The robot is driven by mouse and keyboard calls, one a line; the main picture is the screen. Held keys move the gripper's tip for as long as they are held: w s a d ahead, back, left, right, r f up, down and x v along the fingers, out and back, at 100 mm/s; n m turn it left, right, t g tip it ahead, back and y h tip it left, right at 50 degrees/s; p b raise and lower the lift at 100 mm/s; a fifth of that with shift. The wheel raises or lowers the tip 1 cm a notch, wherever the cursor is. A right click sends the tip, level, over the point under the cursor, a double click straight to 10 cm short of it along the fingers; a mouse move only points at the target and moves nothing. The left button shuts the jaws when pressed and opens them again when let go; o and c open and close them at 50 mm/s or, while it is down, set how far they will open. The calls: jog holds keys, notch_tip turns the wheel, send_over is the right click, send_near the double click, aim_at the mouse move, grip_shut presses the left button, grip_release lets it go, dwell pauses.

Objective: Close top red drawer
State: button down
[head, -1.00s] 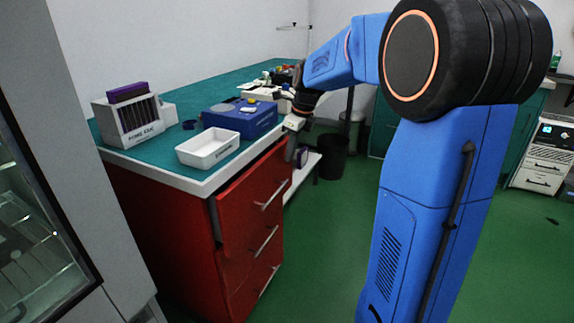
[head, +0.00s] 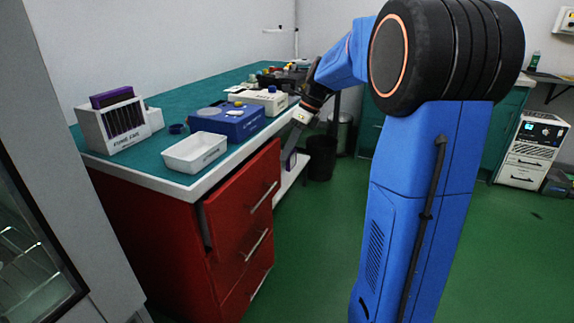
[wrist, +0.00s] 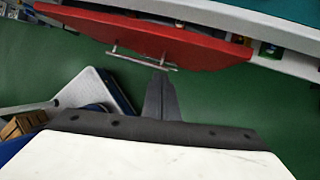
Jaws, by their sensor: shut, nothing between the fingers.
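The top red drawer (head: 236,207) stands out from the red cabinet under the teal bench, with a dark gap along its near side, so it is partly open. Its metal handle (head: 264,196) shows on the front. In the wrist view the red drawer (wrist: 150,37) crosses the top, with its handle (wrist: 145,60) below it. My gripper (head: 289,146) is beyond the drawer's far end, near the bench edge. In the wrist view the shut, empty fingers (wrist: 160,80) point toward the handle's right end; I cannot tell whether they touch it.
On the bench stand a white tray (head: 194,152), a blue device (head: 228,121) and a rack with a purple top (head: 118,122). Two lower drawers sit beneath the top one. A black bin (head: 320,158) stands behind my gripper. Green floor is clear in front of the drawers.

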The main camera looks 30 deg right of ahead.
notch_tip(320, 180, down, 8)
jog(key=s+d+n+t+y, duration=0.1)
jog(key=d+t+y, duration=0.1)
jog(key=y, duration=0.4)
jog(key=m+t, duration=0.2)
jog(key=t, duration=0.9)
send_near(279, 167)
jog(key=x, duration=0.6)
jog(key=shift+w+a+f, duration=0.15)
jog(key=x, duration=0.4)
jog(key=shift+w+a, duration=0.25)
jog(key=shift+w, duration=0.1)
jog(key=shift+d, duration=0.1)
jog(key=v, duration=1.7)
jog(key=shift+s, duration=0.4)
